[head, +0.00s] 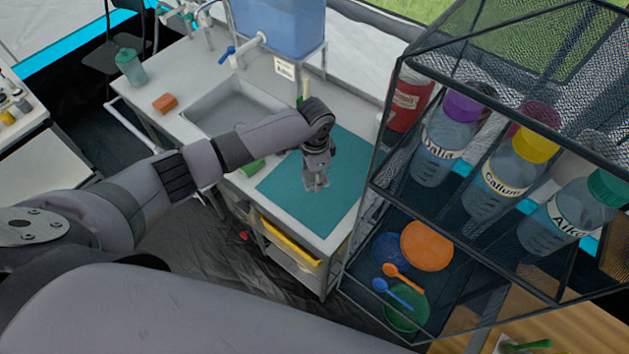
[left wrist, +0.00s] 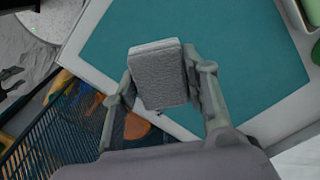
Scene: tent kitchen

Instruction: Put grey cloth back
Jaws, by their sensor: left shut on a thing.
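The grey cloth (left wrist: 158,75) is a small folded textured block in the left wrist view. It sits between the two fingers of my left gripper (left wrist: 160,95), which is shut on it. In the head view my left gripper (head: 316,185) points down over the teal mat (head: 275,193) on the counter. The cloth is hard to make out there. The teal mat also fills much of the left wrist view (left wrist: 240,40). I cannot tell whether the cloth touches the mat. My right gripper is not in view.
A sink (head: 225,108) lies left of the mat, with a green sponge-like block (head: 252,168) between them. An orange block (head: 165,103) and a green cup (head: 130,68) stand farther left. A mesh rack (head: 372,185) with labelled bottles and coloured dishes stands close at the right.

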